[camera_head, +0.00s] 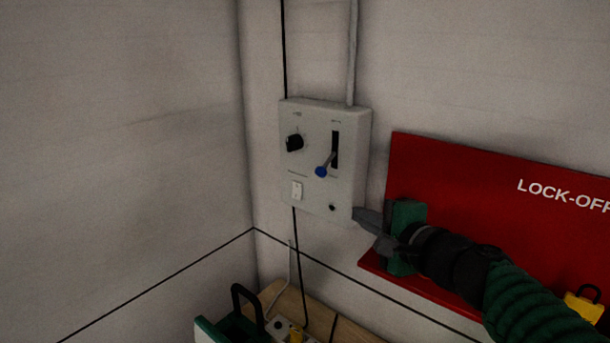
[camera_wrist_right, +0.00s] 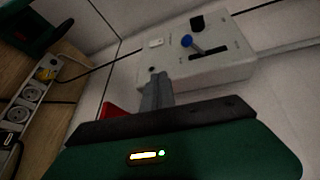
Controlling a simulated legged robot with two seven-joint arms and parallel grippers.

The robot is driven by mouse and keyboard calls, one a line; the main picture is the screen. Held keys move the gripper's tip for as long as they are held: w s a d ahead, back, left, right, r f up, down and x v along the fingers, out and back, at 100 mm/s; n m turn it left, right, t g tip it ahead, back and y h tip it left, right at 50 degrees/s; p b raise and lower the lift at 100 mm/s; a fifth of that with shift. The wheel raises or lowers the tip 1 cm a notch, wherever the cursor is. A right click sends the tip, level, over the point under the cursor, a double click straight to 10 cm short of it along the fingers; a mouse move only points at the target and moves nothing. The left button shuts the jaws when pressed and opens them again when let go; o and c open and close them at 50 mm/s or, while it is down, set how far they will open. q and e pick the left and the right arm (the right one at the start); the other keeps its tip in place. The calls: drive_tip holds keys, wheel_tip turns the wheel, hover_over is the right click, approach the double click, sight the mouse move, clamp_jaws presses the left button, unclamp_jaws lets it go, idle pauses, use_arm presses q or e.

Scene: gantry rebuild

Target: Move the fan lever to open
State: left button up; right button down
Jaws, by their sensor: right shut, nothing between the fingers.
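A light grey control box (camera_head: 312,190) is fixed to the wall near the corner. On it is a lever with a blue knob (camera_head: 321,172) in a dark vertical slot (camera_head: 335,150); the knob sits near the slot's lower end. The lever also shows in the right wrist view (camera_wrist_right: 187,41). My right gripper (camera_head: 358,215) is shut and empty, with its fingertips close to the box's lower right edge, below and right of the lever. I cannot tell whether it touches the box. My left gripper is not in view.
A black rotary knob (camera_head: 294,143) and a white rocker switch (camera_head: 296,190) share the box. A red lock-off board (camera_head: 450,170) is on the wall at right, behind my right arm. A wooden bench (camera_head: 345,333) with a socket strip (camera_wrist_right: 30,92) stands below.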

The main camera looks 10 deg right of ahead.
drive_tip(key=m+t, duration=0.1)
approach(327, 164)
wheel_tip(327, 164, down, 3)
drive_tip(key=s+d, duration=0.2)
drive_tip(key=x, duration=0.3)
drive_tip(key=p+x, duration=0.1)
drive_tip(key=x, duration=0.4)
drive_tip(key=shift+w+a+r, duration=0.25)
drive_tip(key=shift+w, duration=0.1)
drive_tip(key=shift+w+a+p, duration=0.25)
drive_tip(key=shift+w+p, duration=0.1)
drive_tip(key=shift+w, duration=0.25)
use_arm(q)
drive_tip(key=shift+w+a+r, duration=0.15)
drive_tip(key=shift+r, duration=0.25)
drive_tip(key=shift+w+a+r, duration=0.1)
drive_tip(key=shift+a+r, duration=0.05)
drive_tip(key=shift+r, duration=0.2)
use_arm(e)
drive_tip(key=shift+a, duration=0.1)
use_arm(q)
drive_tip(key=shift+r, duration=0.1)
